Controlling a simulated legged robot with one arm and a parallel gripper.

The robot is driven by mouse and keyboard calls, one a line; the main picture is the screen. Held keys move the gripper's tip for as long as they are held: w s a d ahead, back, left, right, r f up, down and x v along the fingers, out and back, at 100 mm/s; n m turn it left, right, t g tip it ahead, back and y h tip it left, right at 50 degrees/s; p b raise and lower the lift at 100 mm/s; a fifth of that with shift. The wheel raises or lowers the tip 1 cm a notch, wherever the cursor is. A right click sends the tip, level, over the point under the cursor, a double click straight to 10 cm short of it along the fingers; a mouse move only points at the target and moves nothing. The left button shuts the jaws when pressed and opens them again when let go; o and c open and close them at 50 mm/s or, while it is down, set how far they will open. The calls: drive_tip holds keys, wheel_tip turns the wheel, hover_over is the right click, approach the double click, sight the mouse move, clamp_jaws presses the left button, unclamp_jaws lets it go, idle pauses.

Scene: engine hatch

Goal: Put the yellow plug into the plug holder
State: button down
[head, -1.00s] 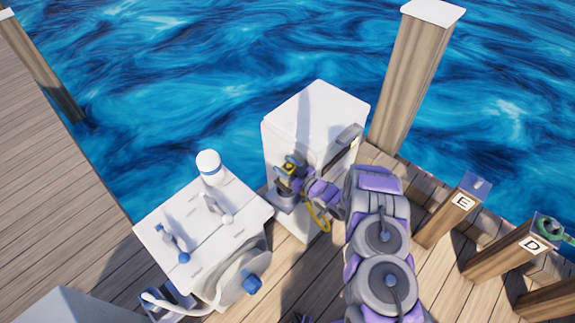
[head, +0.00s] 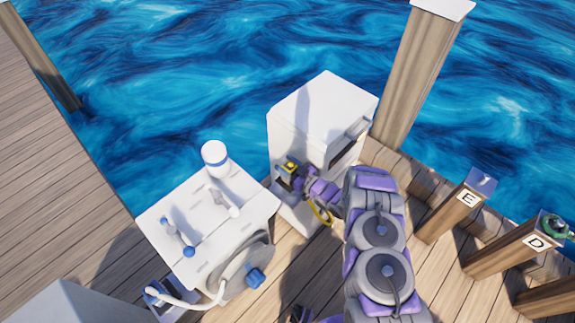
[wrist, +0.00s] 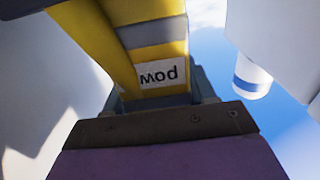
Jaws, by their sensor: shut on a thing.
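The yellow plug (wrist: 158,55) fills the upper middle of the wrist view. It has grey bands and a white label that reads upside down. My gripper (wrist: 160,98) is shut on it. In the head view my gripper (head: 289,172) is in front of the left side of the white cabinet (head: 322,108), and a small yellow part of the plug (head: 291,165) shows at its tip. A yellow cable (head: 321,215) hangs in a loop below. I cannot make out the plug holder clearly; my gripper may cover it.
A white engine box (head: 205,225) with blue-tipped levers and a round wheel stands left of the cabinet. A white and blue cylinder (head: 215,158) stands at its back. Wooden posts, two marked E (head: 467,198) and D (head: 536,242), line the right. Water lies beyond.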

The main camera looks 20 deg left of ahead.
drive_tip(key=shift+d+r, duration=0.15)
drive_tip(key=shift+d, duration=0.65)
drive_tip(key=shift+s+a+f, duration=0.1)
drive_tip(key=shift+a+f, duration=0.25)
drive_tip(key=shift+a, duration=0.1)
drive_tip(key=c, duration=0.6)
unclamp_jaws()
drive_tip(key=shift+f, duration=0.15)
drive_tip(key=o, duration=0.3)
drive_tip(key=shift+d, duration=0.15)
drive_tip(key=p+v, duration=0.4)
drive_tip(key=v, duration=1.3)
drive_tip(key=shift+d, duration=0.2)
